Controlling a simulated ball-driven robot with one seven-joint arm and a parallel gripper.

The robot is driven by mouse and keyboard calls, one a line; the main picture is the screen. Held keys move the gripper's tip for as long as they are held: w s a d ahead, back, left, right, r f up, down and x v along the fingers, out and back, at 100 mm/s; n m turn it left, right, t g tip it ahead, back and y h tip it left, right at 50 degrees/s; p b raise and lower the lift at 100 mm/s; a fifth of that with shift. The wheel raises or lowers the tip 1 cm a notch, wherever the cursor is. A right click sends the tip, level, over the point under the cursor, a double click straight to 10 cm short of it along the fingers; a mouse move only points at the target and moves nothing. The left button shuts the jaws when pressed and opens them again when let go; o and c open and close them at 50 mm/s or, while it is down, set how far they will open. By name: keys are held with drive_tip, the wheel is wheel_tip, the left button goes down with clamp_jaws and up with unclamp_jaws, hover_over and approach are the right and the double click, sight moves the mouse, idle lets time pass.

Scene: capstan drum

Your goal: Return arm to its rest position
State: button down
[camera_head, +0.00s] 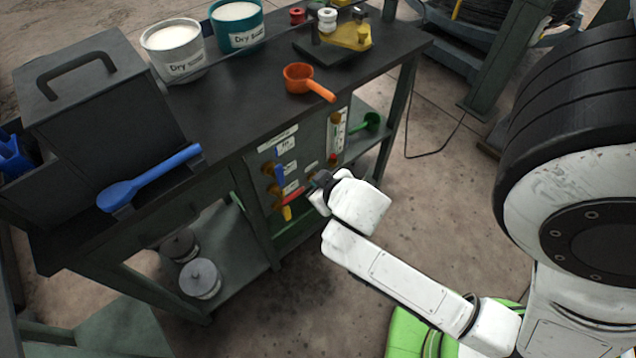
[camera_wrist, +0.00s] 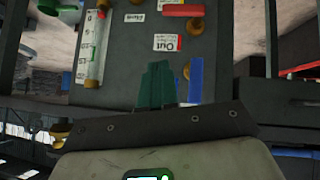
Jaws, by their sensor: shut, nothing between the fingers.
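My arm reaches from the lower right toward the front panel of the workbench. My gripper (camera_head: 314,184) is in front of the panel's valve handles in the head view; its fingertips are small and partly hidden by the wrist. In the wrist view my gripper (camera_wrist: 157,75) shows as two green fingers shut together with nothing between them. A blue valve handle (camera_wrist: 195,80) appears just right of the fingers, and a red handle (camera_wrist: 185,10) is at the top. Whether the fingers touch the panel or a handle cannot be told.
The workbench (camera_head: 230,110) carries an orange scoop (camera_head: 299,78), a blue scoop (camera_head: 150,178), a white tub (camera_head: 174,52) and a teal tub (camera_head: 237,25). A grey lidded bin (camera_head: 95,100) stands at left.

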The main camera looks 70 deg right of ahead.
idle(0.4)
drive_tip(key=s+a+f+n+g+y, duration=0.1)
drive_tip(key=a+n+g+y, duration=0.1)
drive_tip(key=a, duration=0.5)
drive_tip(key=s+a+f+n+g+y, duration=0.1)
drive_tip(key=a+f+n+g+y, duration=0.1)
drive_tip(key=a, duration=0.5)
drive_tip(key=shift+s+a+n+g+y, duration=0.25)
drive_tip(key=shift+n+g+y, duration=0.45)
drive_tip(key=shift+y, duration=0.5)
drive_tip(key=shift+f, duration=0.15)
